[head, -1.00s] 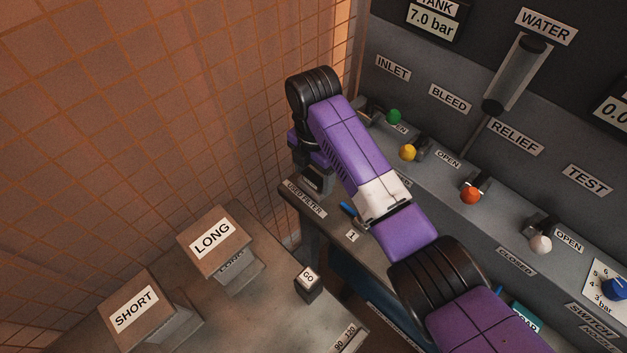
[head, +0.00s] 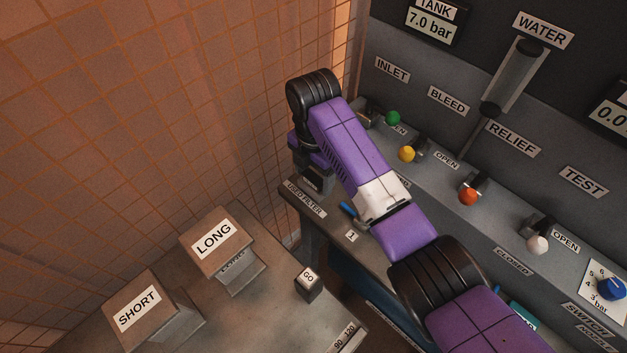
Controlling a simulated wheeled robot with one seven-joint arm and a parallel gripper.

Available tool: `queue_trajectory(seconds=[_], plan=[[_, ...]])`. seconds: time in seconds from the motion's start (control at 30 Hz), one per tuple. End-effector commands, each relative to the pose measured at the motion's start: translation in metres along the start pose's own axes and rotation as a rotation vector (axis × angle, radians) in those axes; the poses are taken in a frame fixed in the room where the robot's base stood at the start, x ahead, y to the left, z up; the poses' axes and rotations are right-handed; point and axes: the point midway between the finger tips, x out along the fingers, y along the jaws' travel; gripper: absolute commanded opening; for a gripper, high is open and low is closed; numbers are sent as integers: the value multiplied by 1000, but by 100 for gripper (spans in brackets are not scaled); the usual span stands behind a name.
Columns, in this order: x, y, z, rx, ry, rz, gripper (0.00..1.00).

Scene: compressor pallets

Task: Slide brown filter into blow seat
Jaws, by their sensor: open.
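My gripper (head: 314,181) hangs at the far end of my purple arm, over the bench corner by the "USED FILTER" label (head: 305,198). Its jaws are open, but the fingertips are small and dark, and I cannot make out anything between them. I cannot pick out a brown filter in this view. I see no label naming a blow seat; my arm covers part of the bench where things could stand. A blue item (head: 348,209) lies beside the label "1" (head: 351,236), just right of my gripper.
Brown blocks marked "LONG" (head: 213,239) and "SHORT" (head: 137,307) and a "GO" button (head: 308,283) stand on the lower left table. Green (head: 392,118), yellow (head: 407,154), orange (head: 467,196) and white (head: 537,244) valve knobs line the panel. A tiled wall (head: 150,100) closes the left.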

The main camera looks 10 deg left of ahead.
Motion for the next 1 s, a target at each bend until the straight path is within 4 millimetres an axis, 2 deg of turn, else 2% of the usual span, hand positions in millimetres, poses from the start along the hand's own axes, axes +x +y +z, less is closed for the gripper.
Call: queue_trajectory(seconds=[0.2, 0.5, 0.6, 1.0], plan=[[0, 0, 0, 0, 0, 0, 74], [0, 0, 0, 0, 0, 0, 15], [0, 0, 0, 0, 0, 0, 0], [-8, 0, 0, 0, 0, 1, 0]])
